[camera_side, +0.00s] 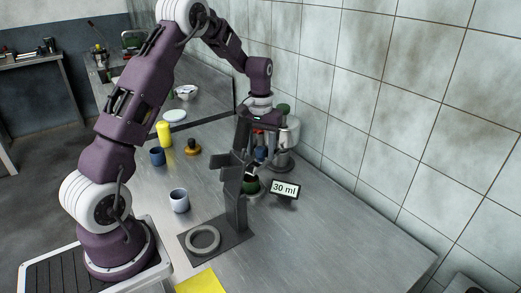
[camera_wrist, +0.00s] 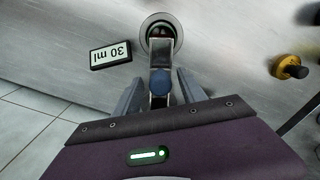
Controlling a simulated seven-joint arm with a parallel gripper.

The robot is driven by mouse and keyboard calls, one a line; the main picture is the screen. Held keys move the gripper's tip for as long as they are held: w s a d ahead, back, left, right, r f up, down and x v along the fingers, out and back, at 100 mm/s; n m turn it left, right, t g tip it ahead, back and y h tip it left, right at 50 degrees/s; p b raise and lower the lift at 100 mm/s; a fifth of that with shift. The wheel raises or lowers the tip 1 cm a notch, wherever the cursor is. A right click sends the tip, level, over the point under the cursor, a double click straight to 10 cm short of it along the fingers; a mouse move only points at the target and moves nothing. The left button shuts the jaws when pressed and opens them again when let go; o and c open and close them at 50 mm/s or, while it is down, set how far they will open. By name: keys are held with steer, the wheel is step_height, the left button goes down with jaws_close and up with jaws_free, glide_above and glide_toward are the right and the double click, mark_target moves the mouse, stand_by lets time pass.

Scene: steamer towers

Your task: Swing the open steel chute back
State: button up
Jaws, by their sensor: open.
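The steel chute (camera_wrist: 160,52) shows in the wrist view as a narrow metal channel with a round blue knob (camera_wrist: 160,82) on it. Its far end reaches over a round, dark-mouthed cup (camera_wrist: 160,24). My gripper (camera_wrist: 160,90) is open, with one grey finger on each side of the knob and chute. I cannot tell whether the fingers touch them. In the side view my gripper (camera_side: 257,150) points down in front of a steel steamer body (camera_side: 288,136). The chute is mostly hidden there behind my fingers and a dark upright stand.
The dark stand (camera_side: 235,210) with a ring base (camera_side: 203,240) rises close beside my gripper. A "30 ml" sign (camera_side: 286,189) stands right of the cup. The front right counter is clear.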

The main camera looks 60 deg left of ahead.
steer(key=shift+f, duration=0.1)
steer(key=shift+c, duration=0.2)
jaws_close()
stand_by(1.2)
